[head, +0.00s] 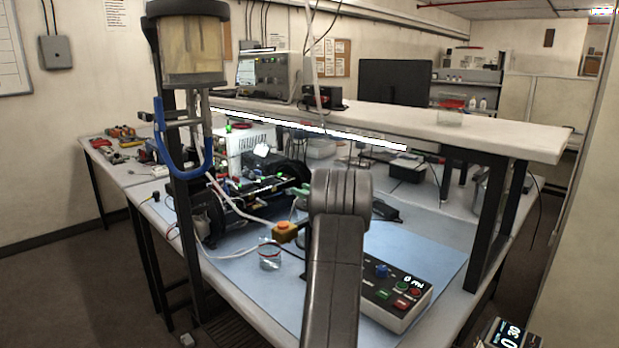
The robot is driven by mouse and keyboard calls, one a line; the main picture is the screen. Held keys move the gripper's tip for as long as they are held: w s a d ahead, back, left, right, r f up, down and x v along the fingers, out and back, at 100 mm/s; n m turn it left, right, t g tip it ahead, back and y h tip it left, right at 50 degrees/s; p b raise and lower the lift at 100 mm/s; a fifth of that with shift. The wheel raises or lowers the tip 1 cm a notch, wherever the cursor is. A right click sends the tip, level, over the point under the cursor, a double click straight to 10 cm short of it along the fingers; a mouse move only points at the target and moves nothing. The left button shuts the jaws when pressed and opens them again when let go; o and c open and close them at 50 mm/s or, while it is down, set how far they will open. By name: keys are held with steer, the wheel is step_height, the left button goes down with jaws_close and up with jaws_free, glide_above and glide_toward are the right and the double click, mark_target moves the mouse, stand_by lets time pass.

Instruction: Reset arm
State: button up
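My arm rises from the bottom edge at the centre of the head view, with its dark grey links bent at a joint above the bench. My gripper is not visible; the arm's far end is hidden behind its own links. A small clear jar (270,257) with a reddish ring near its top stands on the blue mat (268,296), left of my arm. A capped cylinder with a yellowish body (193,50) is at the upper left, in front of a dark post.
A control box (398,296) with coloured buttons lies on the mat right of my arm. A dark machine (255,190) stands behind. A raised shelf (480,132) spans the bench. Some mat is clear front left.

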steer(key=shift+s+r+p, duration=0.1)
steer(key=shift+p, duration=0.4)
steer(key=b+v, duration=0.2)
steer(key=v, duration=1.1)
steer(key=p+x, duration=0.1)
steer(key=x, duration=1.2)
steer(key=shift+a, duration=0.1)
steer(key=shift+f+h+b, duration=0.3)
steer(key=shift+f+b, duration=0.1)
steer(key=shift+b, duration=0.1)
steer(key=shift+d+r+m+t+h+b, duration=0.1)
steer(key=shift+d+m+t+h+b, duration=0.15)
steer(key=shift+m+t+b, duration=0.45)
steer(key=b, duration=0.1)
steer(key=h+b, duration=0.1)
steer(key=b, duration=0.1)
steer(key=shift+w+d+m+t, duration=0.1)
steer(key=shift+w+m+t, duration=0.15)
steer(key=shift+m+t, duration=0.05)
steer(key=shift+m+h+b, duration=0.3)
steer(key=shift+h+b, duration=0.25)
steer(key=shift+b, duration=0.25)
